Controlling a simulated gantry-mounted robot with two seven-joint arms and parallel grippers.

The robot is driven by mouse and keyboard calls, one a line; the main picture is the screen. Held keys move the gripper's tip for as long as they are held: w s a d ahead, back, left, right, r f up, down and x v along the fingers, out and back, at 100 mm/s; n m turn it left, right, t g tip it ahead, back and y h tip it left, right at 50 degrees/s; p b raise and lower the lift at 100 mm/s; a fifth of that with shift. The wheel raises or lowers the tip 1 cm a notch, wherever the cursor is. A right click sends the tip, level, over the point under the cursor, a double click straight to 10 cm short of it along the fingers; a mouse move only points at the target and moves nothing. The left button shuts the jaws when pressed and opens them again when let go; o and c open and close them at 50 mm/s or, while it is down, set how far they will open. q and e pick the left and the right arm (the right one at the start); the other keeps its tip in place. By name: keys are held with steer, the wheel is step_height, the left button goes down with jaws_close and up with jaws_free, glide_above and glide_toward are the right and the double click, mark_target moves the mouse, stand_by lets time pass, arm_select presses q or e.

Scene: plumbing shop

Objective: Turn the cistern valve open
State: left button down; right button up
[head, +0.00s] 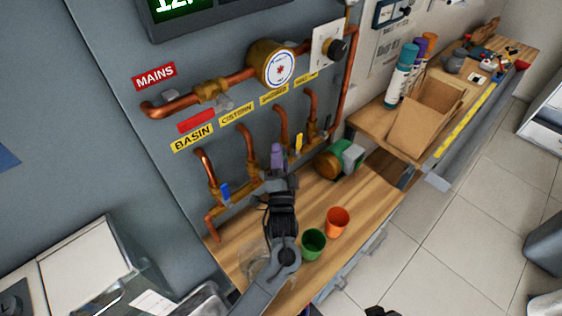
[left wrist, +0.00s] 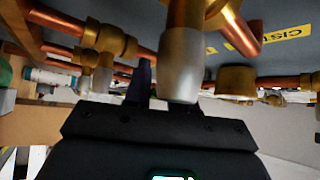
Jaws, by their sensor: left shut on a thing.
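The copper pipework on the grey panel has a yellow CISTERN label (head: 236,115), which also shows in the left wrist view (left wrist: 285,33). A purple lever (head: 277,154) stands upright below that row of labels. My left gripper (head: 278,175) is at the lever's lower part and is shut on it; the fingertips are partly hidden. In the left wrist view, a dark upright piece, which seems to be the lever (left wrist: 143,82), stands beside a pale grey pipe fitting (left wrist: 183,65). The cistern valve's body is largely hidden behind my gripper. A dark part at the head view's bottom edge may be my right gripper (head: 380,311).
A blue lever (head: 225,191) is to the left and a yellow lever (head: 298,143) to the right. A green-and-brass pump (head: 340,160) sits on the wooden bench. Green (head: 313,244) and orange (head: 337,222) cups stand right of my left arm. A cardboard box (head: 425,115) is farther right.

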arm_select(q)
steer(key=shift+a+r+n, duration=0.1)
steer(key=shift+r+n, duration=0.05)
steer(key=shift+n, duration=0.15)
steer(key=c, duration=1)
jaws_free()
steer(key=shift+s, duration=0.15)
steer(key=s, duration=0.5)
steer(key=s+p, duration=0.1)
steer(key=s, duration=0.3)
steer(key=s+f, duration=0.1)
steer(key=s, duration=0.4)
steer(key=shift+s+a+f, duration=0.1)
steer(key=shift+s+a, duration=0.1)
steer(key=shift+s, duration=0.1)
